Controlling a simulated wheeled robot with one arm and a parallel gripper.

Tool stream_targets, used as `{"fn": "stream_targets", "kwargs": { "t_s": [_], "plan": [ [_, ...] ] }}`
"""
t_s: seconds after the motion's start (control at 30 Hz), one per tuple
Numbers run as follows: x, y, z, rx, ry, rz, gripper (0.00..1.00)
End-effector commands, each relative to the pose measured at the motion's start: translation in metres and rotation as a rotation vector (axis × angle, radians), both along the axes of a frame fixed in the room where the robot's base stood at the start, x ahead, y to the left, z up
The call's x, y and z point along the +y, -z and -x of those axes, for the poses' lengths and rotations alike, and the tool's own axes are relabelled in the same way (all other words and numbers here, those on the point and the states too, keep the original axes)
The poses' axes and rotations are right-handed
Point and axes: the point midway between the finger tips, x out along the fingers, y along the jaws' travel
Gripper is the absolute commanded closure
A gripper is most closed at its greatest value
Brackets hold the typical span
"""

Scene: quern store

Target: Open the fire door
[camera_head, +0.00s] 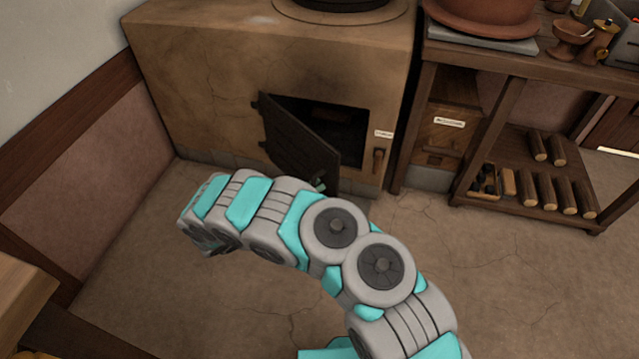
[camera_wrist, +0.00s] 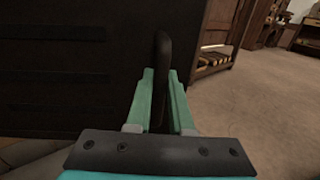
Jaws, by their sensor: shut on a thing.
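The fire door (camera_head: 298,146) is a dark metal door in the front of the clay stove (camera_head: 225,75). It stands ajar, swung outward on its left side, and the dark opening (camera_head: 345,125) shows behind it. In the wrist view the door (camera_wrist: 65,75) fills the left side as a dark ribbed panel. My gripper (camera_wrist: 160,90) is shut on the door's dark upright handle (camera_wrist: 162,55). In the head view my gripper (camera_head: 318,186) is mostly hidden behind my arm, at the door's lower free edge.
A wooden shelf unit (camera_head: 478,140) with several logs (camera_head: 547,190) stands right of the stove. A terracotta bowl (camera_head: 485,15) is on top. A wall with a brown rail (camera_head: 65,125) is at left. The floor (camera_head: 480,260) is clear in front.

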Motion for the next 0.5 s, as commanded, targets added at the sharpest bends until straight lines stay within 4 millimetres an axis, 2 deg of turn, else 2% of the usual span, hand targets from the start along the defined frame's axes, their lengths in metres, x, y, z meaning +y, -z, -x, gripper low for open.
{"fn": "stream_targets", "kwargs": {
  "t_s": [0.37,0.4,0.5],
  "plan": [
    [0.0003,-0.0004,0.0008,-0.001,0.002,0.001,1.0],
    [0.0002,-0.0005,0.0007,-0.001,0.002,0.001,0.77],
    [0.0003,-0.0004,0.0006,-0.001,0.001,0.001,0.66]
  ]
}}
